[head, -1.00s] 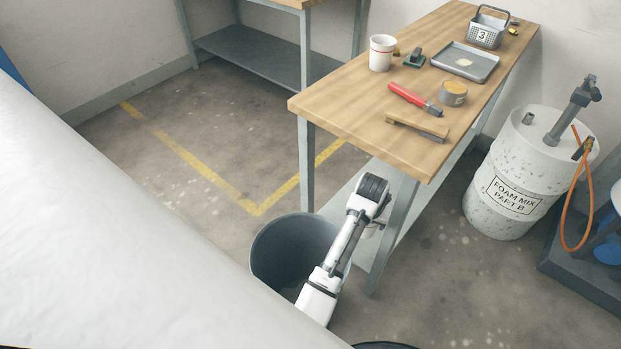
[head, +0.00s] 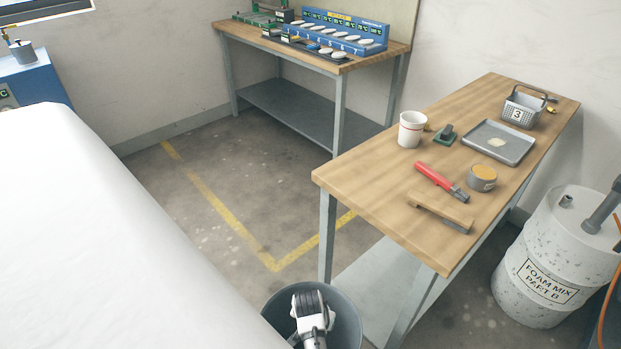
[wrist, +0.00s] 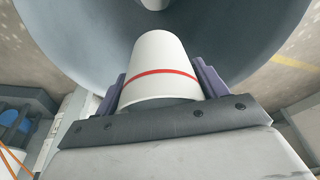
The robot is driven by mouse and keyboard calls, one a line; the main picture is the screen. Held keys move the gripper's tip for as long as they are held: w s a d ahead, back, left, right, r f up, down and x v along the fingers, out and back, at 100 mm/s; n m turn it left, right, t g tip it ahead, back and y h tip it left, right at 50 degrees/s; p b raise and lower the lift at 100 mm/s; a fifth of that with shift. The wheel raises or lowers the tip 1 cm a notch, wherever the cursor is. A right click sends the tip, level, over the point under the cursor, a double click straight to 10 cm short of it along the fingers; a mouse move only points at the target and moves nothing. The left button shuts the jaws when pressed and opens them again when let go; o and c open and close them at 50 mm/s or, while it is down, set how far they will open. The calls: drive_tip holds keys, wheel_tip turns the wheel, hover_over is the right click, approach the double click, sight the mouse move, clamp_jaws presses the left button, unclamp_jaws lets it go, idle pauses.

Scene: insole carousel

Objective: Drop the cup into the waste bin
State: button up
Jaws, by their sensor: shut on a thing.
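My gripper (wrist: 160,78) is shut on a white cup (wrist: 160,60) with a red band, its fingers on either side of it. The grey waste bin (wrist: 245,35) opens around and beyond the cup in the wrist view. A pale object (wrist: 154,4) shows inside the bin at the top edge; I cannot tell what it is. In the head view my wrist is over the opening of the bin (head: 350,315), at the bottom edge. The held cup is hidden there.
A similar red-striped cup (head: 412,130) stands on the wooden bench (head: 365,180), beside a red-handled tool (head: 440,180), a tin (head: 482,178) and a tray (head: 510,142). A foam drum (head: 545,275) stands right. A bench leg is close to the bin.

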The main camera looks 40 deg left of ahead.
drive_tip(key=shift+f+b, duration=1)
drive_tip(key=shift+f, duration=0.35)
drive_tip(key=o, duration=1)
drive_tip(key=shift+o, duration=0.2)
drive_tip(key=v, duration=1.4)
drive_tip(key=shift+w, duration=0.1)
